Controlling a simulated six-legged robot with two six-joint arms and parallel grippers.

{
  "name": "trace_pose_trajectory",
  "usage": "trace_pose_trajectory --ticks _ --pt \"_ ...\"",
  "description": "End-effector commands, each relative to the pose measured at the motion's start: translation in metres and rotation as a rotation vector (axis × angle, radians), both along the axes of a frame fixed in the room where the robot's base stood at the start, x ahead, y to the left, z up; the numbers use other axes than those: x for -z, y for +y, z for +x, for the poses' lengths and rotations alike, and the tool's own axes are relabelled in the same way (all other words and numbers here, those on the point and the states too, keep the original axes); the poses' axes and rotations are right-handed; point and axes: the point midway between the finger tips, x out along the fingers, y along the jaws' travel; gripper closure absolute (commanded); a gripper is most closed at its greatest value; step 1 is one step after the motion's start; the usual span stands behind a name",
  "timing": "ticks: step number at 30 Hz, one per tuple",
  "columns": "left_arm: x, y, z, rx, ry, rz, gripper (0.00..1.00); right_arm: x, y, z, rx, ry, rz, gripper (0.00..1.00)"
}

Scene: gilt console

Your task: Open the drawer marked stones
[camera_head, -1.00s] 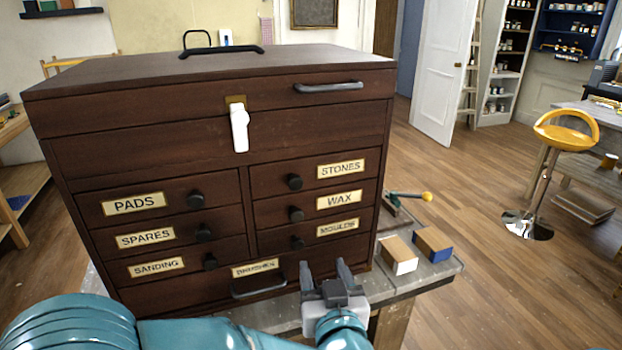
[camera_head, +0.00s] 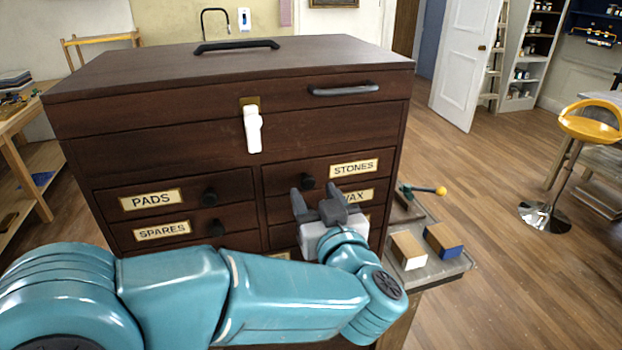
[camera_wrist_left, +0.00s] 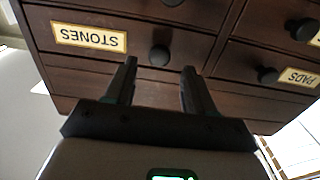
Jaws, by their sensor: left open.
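The drawer marked STONES (camera_head: 281,180) is shut, at the upper right of the small drawers in a dark wooden chest. Its label (camera_head: 354,167) sits right of its dark round knob (camera_head: 308,183). In the left wrist view the picture is upside down, with the STONES label (camera_wrist_left: 88,37) at left and the knob (camera_wrist_left: 159,55) just beyond the fingertips, between their lines. My left gripper (camera_head: 315,192) is open and empty in front of the chest, close to this knob. It partly hides the WAX drawer below. My right gripper is not in view.
The PADS drawer (camera_head: 150,200) and SPARES drawer (camera_head: 162,232) are shut at left. A white latch (camera_head: 252,130) hangs on the chest front. Two small blocks (camera_head: 408,251) and a yellow-knobbed tool (camera_head: 424,190) lie on the bench right of the chest.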

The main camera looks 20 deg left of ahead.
Motion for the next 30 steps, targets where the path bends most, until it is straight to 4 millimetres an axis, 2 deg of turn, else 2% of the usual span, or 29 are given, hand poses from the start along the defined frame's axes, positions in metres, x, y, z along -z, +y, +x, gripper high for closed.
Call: trace_pose_trajectory --ticks 3,6,17,18,20,22,23,30 --pt "-0.001 0.012 0.018 -0.002 0.002 -0.001 0.46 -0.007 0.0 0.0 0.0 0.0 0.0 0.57" --pt "-0.001 0.017 0.027 0.0 0.001 -0.001 0.46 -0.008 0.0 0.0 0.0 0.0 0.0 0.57" --pt "0.0 0.02 0.034 0.003 0.0 0.0 0.46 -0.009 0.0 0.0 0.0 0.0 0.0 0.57" --pt "0.0 0.02 0.034 0.003 0.0 0.0 0.52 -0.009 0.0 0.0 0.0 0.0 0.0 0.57" --pt "0.0 0.02 0.034 0.003 0.0 0.0 0.72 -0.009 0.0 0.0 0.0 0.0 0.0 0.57" --pt "0.0 0.02 0.034 0.003 0.0 0.0 0.94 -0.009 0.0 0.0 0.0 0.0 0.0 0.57" --pt "0.0 0.02 0.034 0.002 0.0 0.0 1.0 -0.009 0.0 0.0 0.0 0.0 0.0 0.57" --pt "0.0 0.02 0.034 0.002 0.001 -0.001 1.0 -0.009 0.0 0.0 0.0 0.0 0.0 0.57"
